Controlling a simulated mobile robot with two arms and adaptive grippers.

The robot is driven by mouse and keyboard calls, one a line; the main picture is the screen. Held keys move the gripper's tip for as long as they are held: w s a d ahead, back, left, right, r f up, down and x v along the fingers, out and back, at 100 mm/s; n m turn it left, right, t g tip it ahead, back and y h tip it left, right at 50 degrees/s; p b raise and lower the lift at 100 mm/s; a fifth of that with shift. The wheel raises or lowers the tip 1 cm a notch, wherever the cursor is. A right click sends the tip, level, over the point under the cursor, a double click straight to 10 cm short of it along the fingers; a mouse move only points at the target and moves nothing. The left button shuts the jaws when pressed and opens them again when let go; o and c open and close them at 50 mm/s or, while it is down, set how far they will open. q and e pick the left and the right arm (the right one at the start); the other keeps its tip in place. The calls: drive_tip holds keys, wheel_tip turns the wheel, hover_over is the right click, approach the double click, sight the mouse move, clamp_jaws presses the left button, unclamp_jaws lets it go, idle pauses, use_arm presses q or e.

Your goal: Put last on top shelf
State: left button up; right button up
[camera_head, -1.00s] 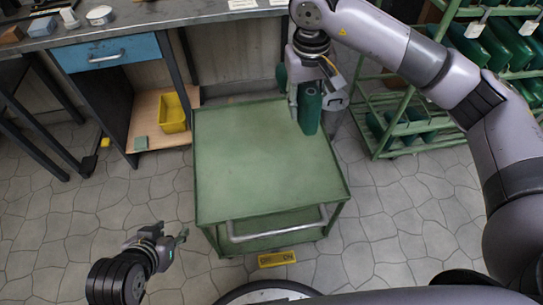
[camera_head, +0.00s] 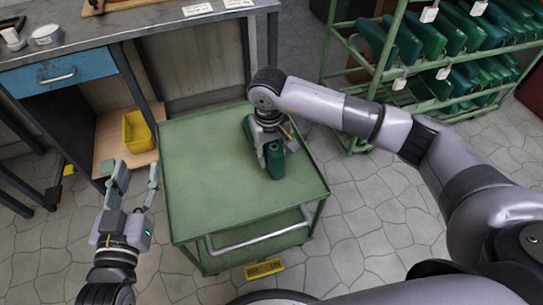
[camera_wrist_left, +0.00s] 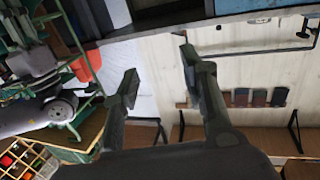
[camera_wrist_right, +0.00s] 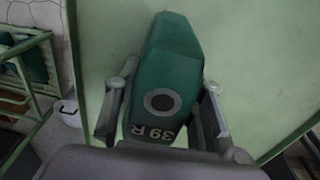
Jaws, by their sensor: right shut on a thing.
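A green shoe last (camera_wrist_right: 165,75) marked "39 R" shows between the fingers of my right gripper (camera_wrist_right: 162,115) in the right wrist view. In the head view the right gripper (camera_head: 267,158) is shut on this last (camera_head: 275,163) over the top of the green cart (camera_head: 190,200). I cannot tell whether the last touches the cart top. My left gripper (camera_head: 138,185) is open and empty, left of the cart; its spread fingers also show in the left wrist view (camera_wrist_left: 155,75). The green rack (camera_head: 345,95) at the top right holds several green lasts (camera_head: 440,35) on its shelves.
A grey workbench (camera_head: 130,28) with a blue drawer (camera_head: 60,73) stands at the upper left. A yellow bin (camera_head: 138,132) sits on its lower board. Stone floor is free between the cart and the rack.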

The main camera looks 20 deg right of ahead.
drive_tip(key=shift+f, duration=0.6)
use_arm(q)
drive_tip(key=shift+d+r+t, duration=0.1)
drive_tip(key=shift+r+t, duration=0.3)
drive_tip(key=shift+r, duration=0.4)
use_arm(e)
drive_tip(key=shift+f, duration=0.1)
use_arm(q)
drive_tip(key=shift+w+r+h, duration=0.1)
drive_tip(key=shift+h, duration=0.2)
drive_tip(key=shift+r, duration=0.1)
use_arm(e)
drive_tip(key=o, duration=1.1)
drive_tip(key=shift+f, duration=0.1)
drive_tip(key=shift+o, duration=0.2)
